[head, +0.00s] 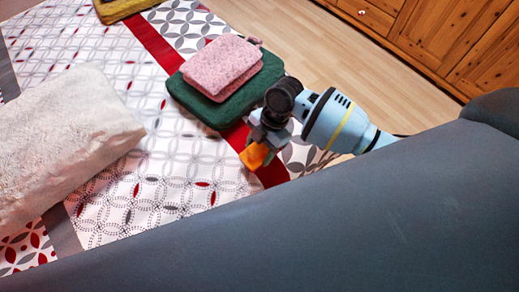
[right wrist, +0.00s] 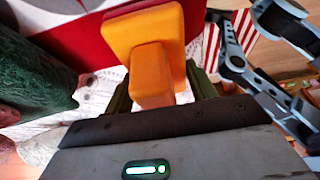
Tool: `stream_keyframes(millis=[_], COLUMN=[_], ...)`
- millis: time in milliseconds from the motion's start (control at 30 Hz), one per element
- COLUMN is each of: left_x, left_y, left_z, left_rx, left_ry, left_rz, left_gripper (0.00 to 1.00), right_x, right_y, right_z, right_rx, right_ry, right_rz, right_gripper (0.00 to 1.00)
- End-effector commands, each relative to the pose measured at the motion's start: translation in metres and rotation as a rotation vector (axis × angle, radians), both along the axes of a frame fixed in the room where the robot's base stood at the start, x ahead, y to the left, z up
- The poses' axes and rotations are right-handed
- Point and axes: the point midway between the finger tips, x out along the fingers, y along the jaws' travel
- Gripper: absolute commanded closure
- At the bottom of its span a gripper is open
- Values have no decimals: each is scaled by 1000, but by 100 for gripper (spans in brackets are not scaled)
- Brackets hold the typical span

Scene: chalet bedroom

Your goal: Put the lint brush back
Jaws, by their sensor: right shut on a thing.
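The orange lint brush (right wrist: 143,35) is in my right gripper, its flat head pointing away from the wrist in the right wrist view. In the head view the lint brush (head: 254,156) shows as a small orange piece below my right gripper (head: 268,140), over the patterned bed cover. The right gripper's fingers (right wrist: 160,95) are shut around the brush's narrower part. Part of the brush is hidden by the gripper body. My left gripper is not in view.
A pink folded cloth (head: 221,66) lies on a dark green folded cloth (head: 225,105) beside the right gripper. A white fluffy cushion (head: 62,140) lies at the left. A yellow-brown folded item (head: 120,8) is at the top. A wooden cabinet (head: 430,35) stands across the floor.

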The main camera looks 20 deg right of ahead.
Motion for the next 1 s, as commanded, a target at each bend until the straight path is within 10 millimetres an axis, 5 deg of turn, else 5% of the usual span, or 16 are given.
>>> stream_keyframes(millis=[267,533,967,1000], left_x=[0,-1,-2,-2], left_y=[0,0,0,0], left_z=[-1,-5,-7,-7], left_rx=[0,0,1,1], left_ry=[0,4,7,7], left_rz=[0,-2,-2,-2], left_gripper=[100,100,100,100], right_x=[10,10,10,10], right_y=[-4,-4,-4,-5], right_z=[0,-33,-39,-40], right_rx=[2,1,1,0], right_ry=[-1,1,-1,-1], right_rz=[-1,-1,0,0], right_gripper=[69,69,69,43])
